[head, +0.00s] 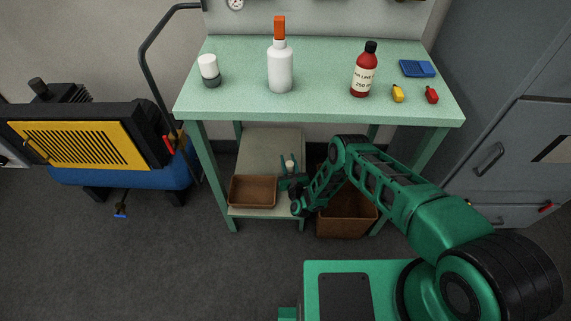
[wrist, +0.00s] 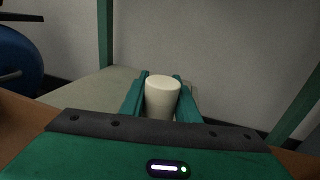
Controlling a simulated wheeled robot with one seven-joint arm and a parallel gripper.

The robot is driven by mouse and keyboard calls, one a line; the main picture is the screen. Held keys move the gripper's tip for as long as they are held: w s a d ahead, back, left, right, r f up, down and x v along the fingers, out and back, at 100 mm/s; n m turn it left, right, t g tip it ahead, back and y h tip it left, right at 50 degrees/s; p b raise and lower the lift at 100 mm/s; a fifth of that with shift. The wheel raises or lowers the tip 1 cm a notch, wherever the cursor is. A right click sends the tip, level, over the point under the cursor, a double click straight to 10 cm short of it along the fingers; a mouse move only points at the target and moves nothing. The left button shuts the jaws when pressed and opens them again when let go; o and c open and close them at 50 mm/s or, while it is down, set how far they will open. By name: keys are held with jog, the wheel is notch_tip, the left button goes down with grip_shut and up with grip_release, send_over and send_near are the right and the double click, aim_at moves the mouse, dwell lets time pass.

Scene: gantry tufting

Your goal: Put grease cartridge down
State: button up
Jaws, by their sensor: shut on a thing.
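The grease cartridge, a cream-white cylinder, stands upright between the two green fingers of my gripper in the wrist view (wrist: 162,92). My gripper (wrist: 161,100) is shut on it. In the head view the cartridge's pale top (head: 289,162) shows above my gripper (head: 291,179), which is over the lower shelf (head: 272,146) of the green bench, just right of the brown tray. My gripper hides the cartridge's lower end, so I cannot tell whether it touches the shelf.
The brown tray (head: 252,190) sits on the lower shelf, and a brown bin (head: 345,222) stands on the floor to the right. Bench legs (head: 212,175) flank the shelf. The bench top (head: 325,80) holds bottles and small items. The shelf's back part is bare.

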jog(key=shift+a+f, duration=0.1)
jog(key=shift+f, duration=0.7)
jog(key=o, duration=1.1)
jog(key=shift+s, duration=0.1)
jog(key=v, duration=1.2)
